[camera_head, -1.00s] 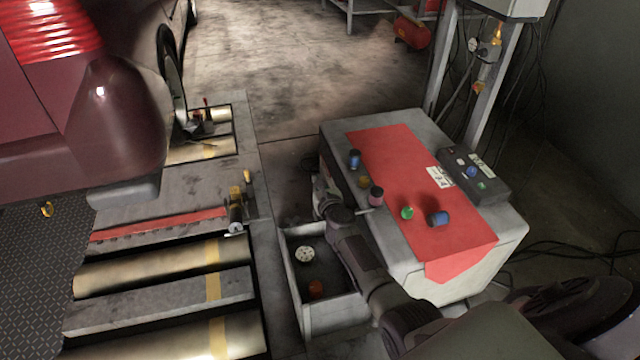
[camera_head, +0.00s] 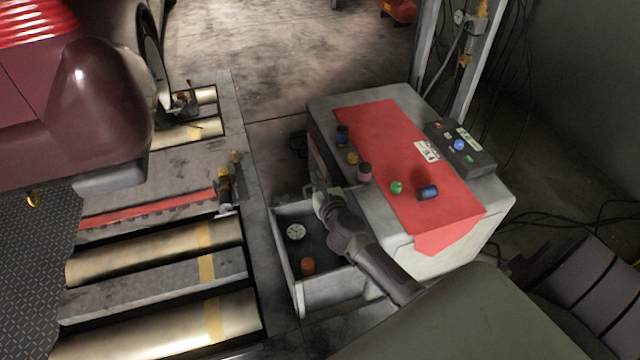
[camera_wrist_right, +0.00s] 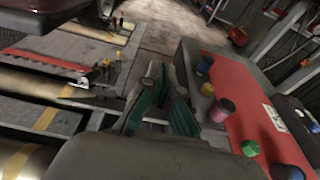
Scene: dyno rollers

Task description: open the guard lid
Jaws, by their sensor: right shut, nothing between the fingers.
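I cannot make out a guard lid for certain. A dark control box (camera_head: 462,150) with a blue round part and small buttons lies on the far right of the cabinet top; whether it bears a lid is too small to tell. My right gripper (camera_head: 322,192) is beside the cabinet's left side, above the back of the open drawer, away from the control box. The control box is partly seen at that view's right edge (camera_wrist_right: 292,118). My left gripper is not in view.
The cabinet (camera_head: 490,205) has a red mat (camera_head: 385,130) with several small coloured cylinders. Its open drawer (camera_head: 320,297) holds a pale round thing and an orange cylinder. Rollers (camera_head: 150,255) and a dark red car (camera_head: 95,110) are left. Cables lie right.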

